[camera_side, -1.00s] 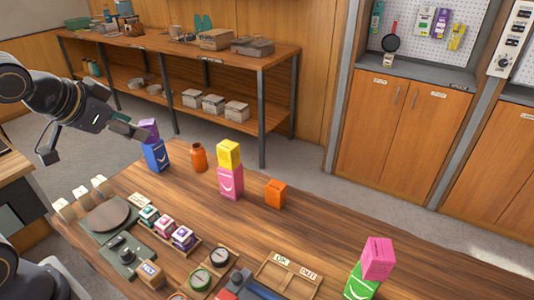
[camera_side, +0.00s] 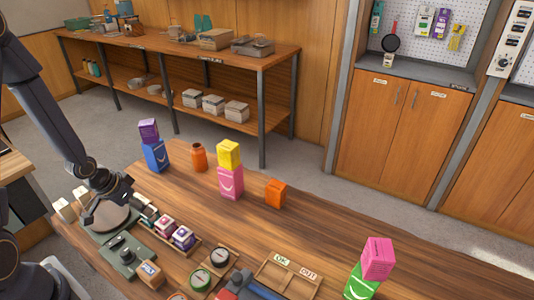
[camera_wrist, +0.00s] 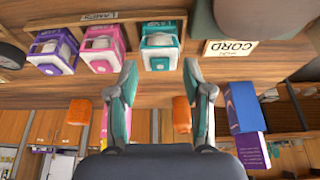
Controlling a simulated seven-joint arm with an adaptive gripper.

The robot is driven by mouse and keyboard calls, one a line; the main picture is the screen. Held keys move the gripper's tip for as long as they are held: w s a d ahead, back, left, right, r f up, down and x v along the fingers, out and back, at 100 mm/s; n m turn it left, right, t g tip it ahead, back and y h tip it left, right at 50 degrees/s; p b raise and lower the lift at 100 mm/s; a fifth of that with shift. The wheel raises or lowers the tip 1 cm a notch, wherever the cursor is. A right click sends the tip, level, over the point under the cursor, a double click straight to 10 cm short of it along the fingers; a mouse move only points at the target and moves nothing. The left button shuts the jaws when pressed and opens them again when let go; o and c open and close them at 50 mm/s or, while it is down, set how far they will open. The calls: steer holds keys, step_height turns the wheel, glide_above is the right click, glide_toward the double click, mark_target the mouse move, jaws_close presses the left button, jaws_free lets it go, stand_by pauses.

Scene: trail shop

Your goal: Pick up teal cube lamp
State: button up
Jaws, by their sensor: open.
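The teal cube lamp (camera_wrist: 161,46) is a small teal-framed cube with a white inside. It stands at the end of a row in a wooden tray labelled LAMPS (camera_wrist: 100,16), beside a pink lamp (camera_wrist: 101,48) and a purple lamp (camera_wrist: 52,50). My gripper (camera_wrist: 160,72) is open and empty. In the wrist view, its two fingertips lie just below the teal lamp, one to each side, and not around it. In the side view, the teal lamp (camera_side: 147,211) is partly hidden beside my gripper.
The pink lamp is close on one side. A CORD label (camera_wrist: 231,48) and a round brown pad (camera_side: 103,217) lie on the other side. A green device (camera_side: 125,254) is in front.

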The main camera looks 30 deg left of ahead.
steer(key=x, duration=0.5)
steer(key=c, duration=0.8)
